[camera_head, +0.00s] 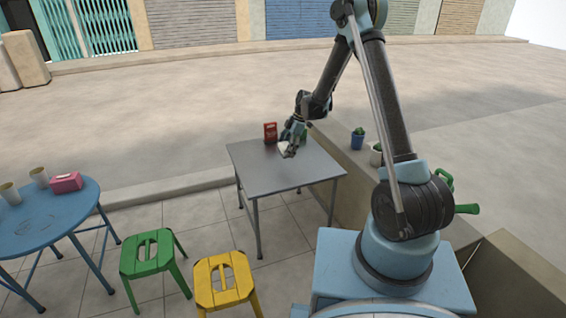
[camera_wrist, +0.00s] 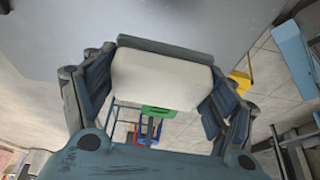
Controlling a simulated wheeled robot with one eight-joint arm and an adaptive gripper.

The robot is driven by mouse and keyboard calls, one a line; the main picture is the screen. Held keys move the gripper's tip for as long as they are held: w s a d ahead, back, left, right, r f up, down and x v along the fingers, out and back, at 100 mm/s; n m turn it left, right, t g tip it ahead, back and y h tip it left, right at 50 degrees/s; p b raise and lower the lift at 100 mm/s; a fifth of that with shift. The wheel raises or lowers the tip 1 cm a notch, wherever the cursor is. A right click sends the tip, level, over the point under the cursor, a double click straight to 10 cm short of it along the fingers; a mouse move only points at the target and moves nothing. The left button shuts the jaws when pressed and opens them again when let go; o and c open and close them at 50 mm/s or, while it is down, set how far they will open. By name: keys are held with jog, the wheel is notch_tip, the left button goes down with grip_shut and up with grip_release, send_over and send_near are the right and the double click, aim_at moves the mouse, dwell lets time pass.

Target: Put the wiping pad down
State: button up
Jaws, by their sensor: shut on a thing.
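My gripper (camera_head: 291,138) is over the far part of the grey metal table (camera_head: 285,172), close to its top. In the wrist view my gripper (camera_wrist: 158,72) is shut on the white wiping pad (camera_wrist: 160,78), which sits between the two fingers. In the head view only a small pale part of the pad (camera_head: 284,147) shows beside the fingers. I cannot tell whether the pad touches the tabletop.
A red box (camera_head: 270,132) stands at the table's back edge, just left of my gripper. A low wall with potted plants (camera_head: 357,139) runs along the right. Green (camera_head: 147,255) and yellow stools (camera_head: 222,281) stand in front. The table's near part is clear.

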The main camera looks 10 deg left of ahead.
aim_at(321, 164)
jog(key=w+d+r+m+t, duration=0.1)
jog(key=w+d+m, duration=0.15)
jog(key=d, duration=0.65)
jog(key=w+d+r+m, duration=0.1)
jog(key=w+d, duration=0.3)
jog(key=d, duration=0.5)
jog(key=shift+m+y, duration=0.25)
jog(key=shift+y, duration=0.05)
jog(key=shift+f, duration=5.15)
jog(key=shift+f, duration=0.1)
jog(key=o, duration=1.2)
